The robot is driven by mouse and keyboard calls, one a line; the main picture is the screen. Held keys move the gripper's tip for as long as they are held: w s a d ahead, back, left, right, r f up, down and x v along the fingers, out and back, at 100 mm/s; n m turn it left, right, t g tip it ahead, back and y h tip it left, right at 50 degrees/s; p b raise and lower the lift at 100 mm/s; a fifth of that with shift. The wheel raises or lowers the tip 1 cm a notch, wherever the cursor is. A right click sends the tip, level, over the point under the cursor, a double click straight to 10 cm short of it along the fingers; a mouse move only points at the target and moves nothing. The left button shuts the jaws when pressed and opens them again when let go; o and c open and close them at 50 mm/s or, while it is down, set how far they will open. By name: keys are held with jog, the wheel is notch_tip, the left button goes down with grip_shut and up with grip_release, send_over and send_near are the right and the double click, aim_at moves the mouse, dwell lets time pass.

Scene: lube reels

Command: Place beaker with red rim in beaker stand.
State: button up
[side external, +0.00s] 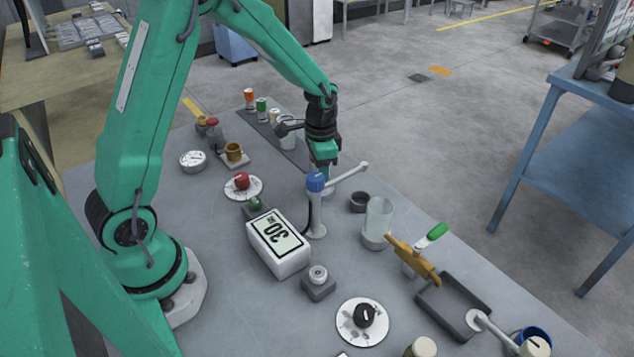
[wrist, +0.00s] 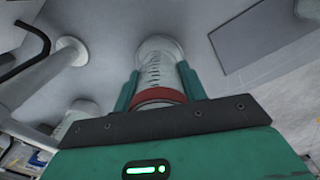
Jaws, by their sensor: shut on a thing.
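The beaker with the red rim (wrist: 158,72) is between the fingers of my gripper (wrist: 160,88) in the wrist view, with its red rim nearest the camera and dark graduation marks on its clear wall. In the side view my gripper (side external: 324,168) points down behind the blue-topped tap, and the beaker is mostly hidden there. A small dark round cup-like holder (side external: 359,202) stands empty to the right of the tap. I cannot tell which of these is the beaker stand.
The blue-topped tap (side external: 316,205) with its long side arm stands close in front of my gripper. A white timer box (side external: 278,243), a brass valve with a green handle (side external: 414,256) and a grey tray (side external: 453,304) are nearer. Coloured-cap bottles (side external: 261,108) stand behind.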

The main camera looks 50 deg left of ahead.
jog(key=shift+f, duration=0.8)
jog(key=shift+f, duration=0.15)
jog(key=o, duration=0.9)
jog(key=shift+o, duration=0.2)
notch_tip(320, 180, up, 12)
jog(key=shift+r, duration=0.2)
